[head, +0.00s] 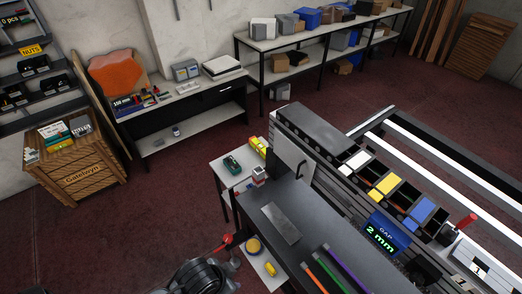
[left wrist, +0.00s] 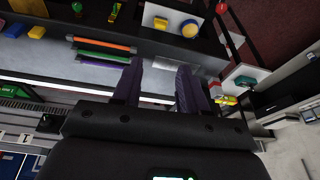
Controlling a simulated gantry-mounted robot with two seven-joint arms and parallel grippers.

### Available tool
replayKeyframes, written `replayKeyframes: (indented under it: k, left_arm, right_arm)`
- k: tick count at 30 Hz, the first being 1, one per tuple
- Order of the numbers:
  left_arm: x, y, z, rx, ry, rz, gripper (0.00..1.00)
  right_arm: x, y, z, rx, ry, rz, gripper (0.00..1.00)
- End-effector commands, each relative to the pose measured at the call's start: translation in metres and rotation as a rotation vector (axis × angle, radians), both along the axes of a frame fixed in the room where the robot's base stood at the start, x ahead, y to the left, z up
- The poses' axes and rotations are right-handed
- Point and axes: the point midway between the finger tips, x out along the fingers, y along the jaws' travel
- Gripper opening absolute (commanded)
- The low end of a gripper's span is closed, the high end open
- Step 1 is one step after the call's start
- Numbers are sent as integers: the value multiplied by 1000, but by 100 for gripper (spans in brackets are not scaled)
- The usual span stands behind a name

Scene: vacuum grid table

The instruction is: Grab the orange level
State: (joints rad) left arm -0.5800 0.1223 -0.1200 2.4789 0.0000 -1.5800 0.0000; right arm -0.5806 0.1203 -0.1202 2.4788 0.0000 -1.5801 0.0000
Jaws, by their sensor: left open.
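The orange level looks to be the thin orange bar (head: 319,273) on the dark table at the bottom of the head view. It lies beside a green bar (head: 332,267) and a purple bar (head: 346,269). In the left wrist view the orange bar (left wrist: 104,43) is the farthest of the three, with the purple bar (left wrist: 98,60) the nearest. My left gripper (left wrist: 157,84) is open, with nothing seen between its fingers. It is apart from the bars, which show beyond and to the left of its fingers. My right gripper is in neither view.
A grey metal plate (head: 281,223) lies on the table behind the bars. A fence with coloured bins (head: 388,184) and a "2 mm" gap display (head: 382,238) stands at the right. A red-knobbed lever (head: 227,242) is at the left edge. Bare table (head: 310,207) surrounds the plate.

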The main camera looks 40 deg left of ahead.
Motion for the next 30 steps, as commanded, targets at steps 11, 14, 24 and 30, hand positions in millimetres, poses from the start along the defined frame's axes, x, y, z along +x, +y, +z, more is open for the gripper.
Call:
replayKeyframes:
  k: [11,14,24,30]
  left_arm:
    - [0,-2,1,-9,-1,5,49]
    - [0,-2,1,-8,-1,6,64]
    - [0,0,1,1,-1,-1,83]
    - [5,-1,2,-15,-26,31,83]
  right_arm:
    - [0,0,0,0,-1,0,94]
    - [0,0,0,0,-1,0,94]
    - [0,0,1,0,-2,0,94]
    - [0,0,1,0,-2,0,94]
